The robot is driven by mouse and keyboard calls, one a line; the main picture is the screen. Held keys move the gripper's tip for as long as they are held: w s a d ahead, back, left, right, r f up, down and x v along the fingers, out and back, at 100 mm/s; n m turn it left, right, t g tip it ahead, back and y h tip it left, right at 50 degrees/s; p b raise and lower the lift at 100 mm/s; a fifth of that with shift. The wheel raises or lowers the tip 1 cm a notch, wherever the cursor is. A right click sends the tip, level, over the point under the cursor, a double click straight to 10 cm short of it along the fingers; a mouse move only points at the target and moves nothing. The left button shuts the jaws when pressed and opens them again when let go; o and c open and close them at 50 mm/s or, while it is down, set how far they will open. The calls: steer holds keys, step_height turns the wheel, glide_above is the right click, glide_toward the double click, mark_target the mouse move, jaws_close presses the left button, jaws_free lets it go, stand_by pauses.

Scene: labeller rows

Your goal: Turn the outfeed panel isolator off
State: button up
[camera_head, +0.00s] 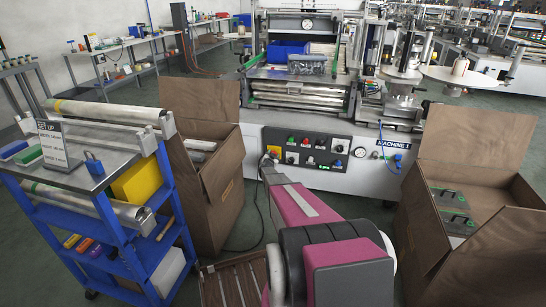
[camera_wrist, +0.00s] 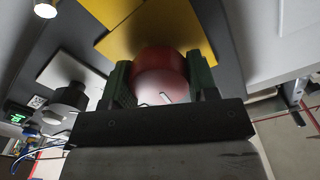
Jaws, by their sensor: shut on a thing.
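The isolator is a round red knob (camera_wrist: 160,80) on a yellow square plate (camera_wrist: 178,28), close up in the wrist view. My gripper (camera_wrist: 161,72) has its two green fingers on either side of the knob and is shut on it. A small pale mark shows on the knob's near side. The knob's setting cannot be read. In the head view the yellow plate (camera_head: 274,150) shows at the left end of the grey control panel (camera_head: 312,167) on the machine front.
Several buttons and dials sit to the right on the same panel. An open brown box (camera_head: 190,172) stands left of my arm, another (camera_head: 418,215) to the right. A blue trolley (camera_head: 130,247) with metal rolls stands at the left. A grey device (camera_wrist: 68,102) sits beside the plate.

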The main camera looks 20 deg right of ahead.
steer(key=n, duration=0.5)
steer(key=shift+n, duration=0.3)
steer(key=n, duration=0.5)
steer(key=shift+a, duration=0.1)
steer(key=shift+n, duration=0.3)
steer(key=o, duration=0.9)
steer(key=shift+s, duration=0.1)
steer(key=v, duration=1)
steer(key=shift+s+a, duration=0.25)
steer(key=shift+a, duration=0.05)
